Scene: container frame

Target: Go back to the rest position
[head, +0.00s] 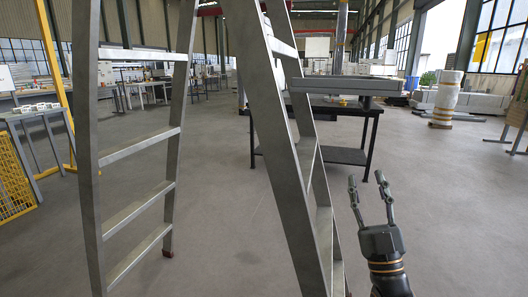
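My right gripper (368,190) shows at the lower right of the head view, pointing up and away from me. Its two dark fingers are spread apart with nothing between them. It is just to the right of the metal ladder's right leg, with open floor behind it. My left gripper is not in the head view. No container frame can be made out with certainty.
A large metal stepladder (143,147) stands close in front, its legs spread left and right. Behind it is a black table (343,155) with a grey slab (345,86) on top. A workbench (35,117) and yellow mesh (13,180) are at left.

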